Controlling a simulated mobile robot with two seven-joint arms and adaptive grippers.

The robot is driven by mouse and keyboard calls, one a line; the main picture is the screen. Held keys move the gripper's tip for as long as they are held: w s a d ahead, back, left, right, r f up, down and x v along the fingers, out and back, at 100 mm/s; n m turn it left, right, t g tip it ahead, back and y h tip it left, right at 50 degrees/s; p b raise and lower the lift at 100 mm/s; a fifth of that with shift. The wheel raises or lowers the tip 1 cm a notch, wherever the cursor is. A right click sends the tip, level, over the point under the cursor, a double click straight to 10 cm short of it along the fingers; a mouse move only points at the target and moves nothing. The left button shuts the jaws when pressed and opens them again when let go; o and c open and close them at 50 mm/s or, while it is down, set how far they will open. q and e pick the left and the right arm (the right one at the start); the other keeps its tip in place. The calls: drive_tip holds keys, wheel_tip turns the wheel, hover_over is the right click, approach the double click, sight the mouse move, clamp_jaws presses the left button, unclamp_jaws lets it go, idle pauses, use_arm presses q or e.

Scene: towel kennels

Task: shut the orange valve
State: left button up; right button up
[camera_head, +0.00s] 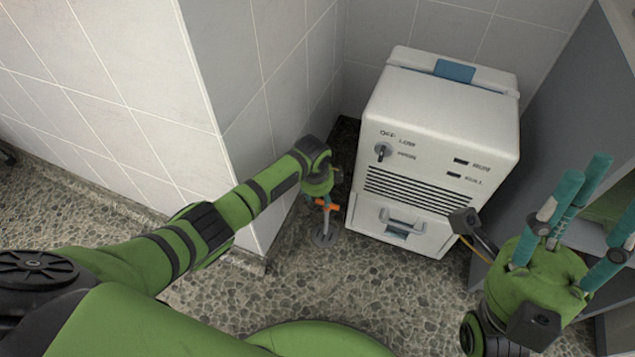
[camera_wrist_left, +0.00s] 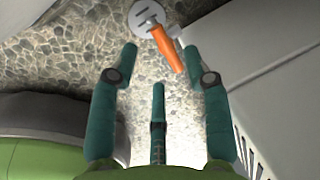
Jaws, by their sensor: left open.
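The orange valve (camera_head: 327,205) is a small orange handle on a thin grey pipe that stands up from a round plate (camera_head: 325,239) on the floor, left of the white machine. My left gripper (camera_head: 324,192) is right above and at the valve, pointing down; its fingers are hard to make out there. In the left wrist view its teal fingers (camera_wrist_left: 165,55) are spread open. The orange handle (camera_wrist_left: 167,47) lies between the two outer fingertips, slanting, seemingly beyond them; contact cannot be told. My right gripper (camera_head: 590,200) is at the right with its teal fingers apart, empty and far from the valve.
The white machine (camera_head: 440,130), with a knob and vents, stands close to the right of the valve. A tiled wall corner (camera_head: 240,110) is close on the left. A grey shelf unit (camera_head: 570,120) is at the right. Pebbled floor (camera_head: 375,285) in front is clear.

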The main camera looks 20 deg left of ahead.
use_arm(q)
wheel_tip(320, 180, up, 7)
drive_tip(key=s, duration=0.1)
drive_tip(key=shift+s, duration=0.25)
idle(0.4)
